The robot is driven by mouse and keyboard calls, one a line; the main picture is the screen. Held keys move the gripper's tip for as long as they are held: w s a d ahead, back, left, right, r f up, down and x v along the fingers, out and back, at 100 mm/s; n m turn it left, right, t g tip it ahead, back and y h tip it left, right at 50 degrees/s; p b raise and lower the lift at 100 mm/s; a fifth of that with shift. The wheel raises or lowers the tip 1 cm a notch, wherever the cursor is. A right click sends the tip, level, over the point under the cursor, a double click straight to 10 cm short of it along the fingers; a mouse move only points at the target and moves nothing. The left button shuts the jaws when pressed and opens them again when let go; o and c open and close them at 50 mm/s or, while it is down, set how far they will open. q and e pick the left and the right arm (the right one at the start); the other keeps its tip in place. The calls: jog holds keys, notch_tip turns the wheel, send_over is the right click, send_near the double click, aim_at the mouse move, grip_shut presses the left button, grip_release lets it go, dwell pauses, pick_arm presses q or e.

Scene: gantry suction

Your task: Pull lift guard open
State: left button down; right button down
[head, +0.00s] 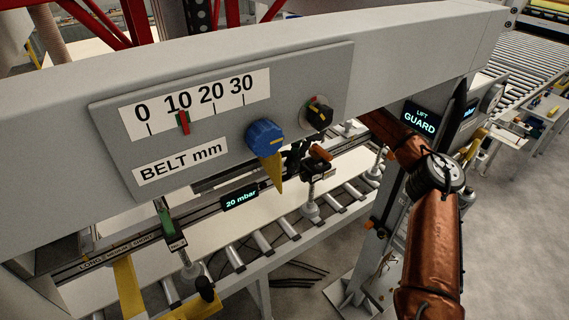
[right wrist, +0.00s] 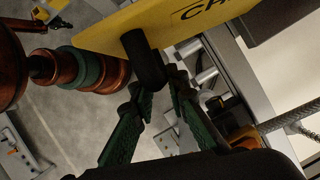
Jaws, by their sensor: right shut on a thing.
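A yellow panel (right wrist: 150,25) with partly visible black lettering fills the top of the right wrist view. A black cylindrical handle (right wrist: 145,60) stands out from it. My right gripper (right wrist: 160,85) is shut on this handle, its dark green fingers converging at it. In the head view my copper right arm comes up from the lower right and passes left under the gantry beam; the dark right gripper (head: 299,157) appears below the beam. A screen reading LIFT GUARD (head: 420,118) is on the right post. My left gripper is not in view.
The grey gantry beam (head: 420,45) carries a BELT mm scale panel (head: 215,155) with a blue knob (head: 264,137) close to my gripper. Rollers (head: 263,242) and suction cups lie below. A braided hose (right wrist: 290,122) runs right of the fingers.

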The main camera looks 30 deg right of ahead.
jog(key=shift+w+r, duration=0.1)
jog(key=shift+w, duration=0.05)
jog(key=c, duration=2.2)
grip_release()
jog(key=o, duration=0.3)
jog(key=shift+w, duration=0.15)
jog(key=s+d+r, duration=0.1)
jog(key=d, duration=0.7)
jog(key=s+d+r, duration=0.1)
jog(key=d, duration=0.4)
jog(key=shift+s+r, duration=0.3)
jog(key=shift+w, duration=0.1)
